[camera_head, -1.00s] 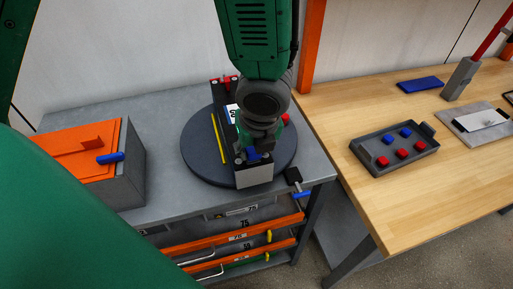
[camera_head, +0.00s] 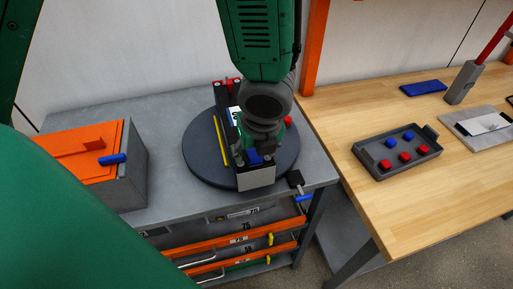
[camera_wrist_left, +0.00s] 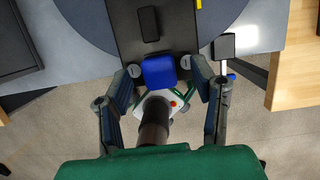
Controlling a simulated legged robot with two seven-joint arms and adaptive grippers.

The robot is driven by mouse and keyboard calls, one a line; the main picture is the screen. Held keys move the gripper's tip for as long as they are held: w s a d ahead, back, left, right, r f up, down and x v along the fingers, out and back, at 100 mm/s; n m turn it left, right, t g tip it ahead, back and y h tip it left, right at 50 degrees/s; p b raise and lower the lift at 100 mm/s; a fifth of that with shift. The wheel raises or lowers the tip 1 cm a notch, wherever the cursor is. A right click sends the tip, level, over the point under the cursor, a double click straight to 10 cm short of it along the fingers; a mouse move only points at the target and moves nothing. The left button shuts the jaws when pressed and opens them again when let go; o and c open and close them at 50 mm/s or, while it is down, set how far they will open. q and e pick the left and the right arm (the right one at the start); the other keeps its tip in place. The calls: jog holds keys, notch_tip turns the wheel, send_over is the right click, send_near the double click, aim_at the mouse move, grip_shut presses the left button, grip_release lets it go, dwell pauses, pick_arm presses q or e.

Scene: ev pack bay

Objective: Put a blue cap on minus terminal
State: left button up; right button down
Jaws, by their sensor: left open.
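The battery pack (camera_head: 262,178), a dark block with a pale front face, stands on a round dark turntable (camera_head: 197,165). A blue cap (camera_head: 255,159) is at the pack's front end; in the left wrist view the blue cap (camera_wrist_left: 159,72) lies between two silver bolts on the dark pack top. My left gripper (camera_head: 260,150) is over that end, pointing down; in the wrist view its open fingers (camera_wrist_left: 160,85) are on either side of the cap, with gaps. Whether the cap is seated fully cannot be told. My right gripper is not in view.
An orange-lidded box (camera_head: 100,150) is left of the turntable. Red parts (camera_head: 228,83) sit at the pack's far end. A yellow bar (camera_head: 221,140) runs along its left side.

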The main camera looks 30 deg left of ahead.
pick_arm(q)
jog(key=v, duration=1.1)
jog(key=shift+r, duration=0.2)
